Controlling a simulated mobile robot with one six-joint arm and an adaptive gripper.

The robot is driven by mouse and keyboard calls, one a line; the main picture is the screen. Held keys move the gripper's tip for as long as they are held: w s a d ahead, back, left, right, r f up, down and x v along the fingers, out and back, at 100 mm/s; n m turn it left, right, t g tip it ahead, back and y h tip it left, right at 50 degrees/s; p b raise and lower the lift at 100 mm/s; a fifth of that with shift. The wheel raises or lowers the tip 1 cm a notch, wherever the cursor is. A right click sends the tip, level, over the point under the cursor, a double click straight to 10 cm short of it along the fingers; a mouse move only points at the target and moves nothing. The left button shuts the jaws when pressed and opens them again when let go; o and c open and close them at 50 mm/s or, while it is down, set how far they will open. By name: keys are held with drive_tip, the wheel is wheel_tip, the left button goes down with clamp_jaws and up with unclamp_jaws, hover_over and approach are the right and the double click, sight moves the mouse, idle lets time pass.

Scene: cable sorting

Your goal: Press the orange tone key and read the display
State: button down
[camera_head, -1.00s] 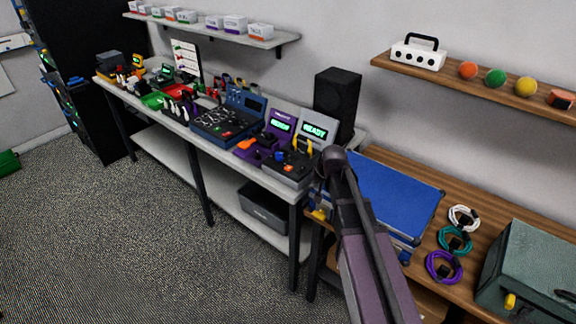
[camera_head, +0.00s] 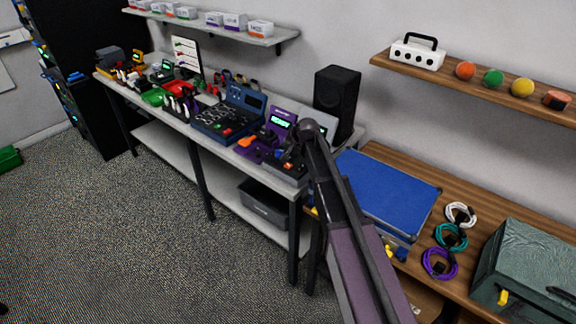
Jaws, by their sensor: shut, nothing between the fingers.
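A grey device (camera_head: 284,175) stands at the right end of the grey bench, with a small orange key (camera_head: 288,165) low on its front. Its upright panel (camera_head: 326,121) is mostly behind my arm, and its display is hidden. My gripper (camera_head: 289,154) is small and dark over this device, just above the orange key. I cannot tell whether it touches the key. The gripper is shut and empty. Left of it, a purple device (camera_head: 283,116) has a lit green display (camera_head: 278,121), too small to read surely, and an orange part (camera_head: 246,141).
A black speaker (camera_head: 335,92) stands behind the devices. A blue case (camera_head: 388,190) lies on the wooden bench to the right, near coiled cables (camera_head: 450,237). A blue tester (camera_head: 229,115) stands left of the purple device. The floor (camera_head: 120,240) in front is clear.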

sight(288, 166)
drive_tip(key=shift+f, duration=0.1)
wheel_tip(288, 166, down, 9)
drive_tip(key=b, duration=0.8)
drive_tip(key=shift+r+b, duration=0.2)
drive_tip(key=shift+b, duration=0.2)
drive_tip(key=shift+f, duration=0.15)
idle(1.3)
drive_tip(key=shift+f+b, duration=0.3)
drive_tip(key=shift+b, duration=0.15)
drive_tip(key=shift+f+b, duration=0.35)
idle(0.8)
drive_tip(key=shift+r, duration=0.15)
drive_tip(key=shift+r+p, duration=0.7)
drive_tip(key=shift+p, duration=0.1)
